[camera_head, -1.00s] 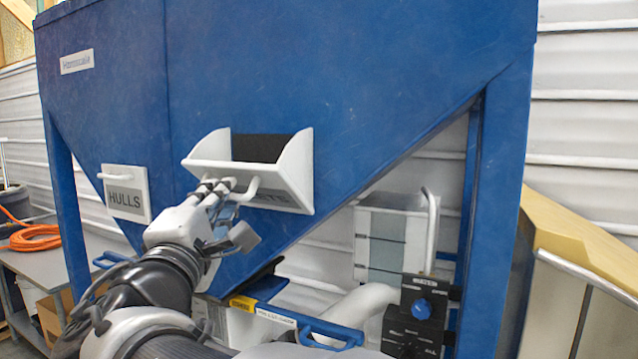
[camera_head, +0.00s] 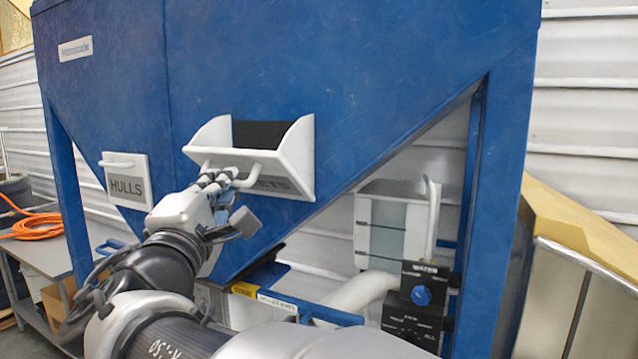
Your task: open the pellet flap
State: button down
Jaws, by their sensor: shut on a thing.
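The pellet flap (camera_head: 284,170) is a white panel with side cheeks on the front of the blue hopper. It is tilted outward, with a dark opening (camera_head: 262,133) showing behind its upper edge. Its label is partly hidden, with "ETS" readable. My gripper (camera_head: 228,176) is at the flap's front, shut on the flap's white bar handle (camera_head: 252,177). The fingers hide part of the handle and label.
A shut HULLS flap (camera_head: 127,181) with its own handle sits to the left. Below right are a black control box (camera_head: 419,306) with a blue knob and a pale pipe (camera_head: 362,294). A blue hopper leg (camera_head: 497,220) stands at the right. A bench with an orange hose (camera_head: 36,222) is at far left.

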jog(key=shift+r, duration=0.1)
jog(key=shift+w+d+r+g+p, duration=0.1)
jog(key=shift+w+r+g+p, duration=0.1)
jog(key=shift+r+g+p, duration=0.4)
jog(key=shift+w+d+r+m+b, duration=0.1)
jog(key=shift+w+r+m+b, duration=0.15)
jog(key=shift+b, duration=0.3)
jog(key=shift+r, duration=0.15)
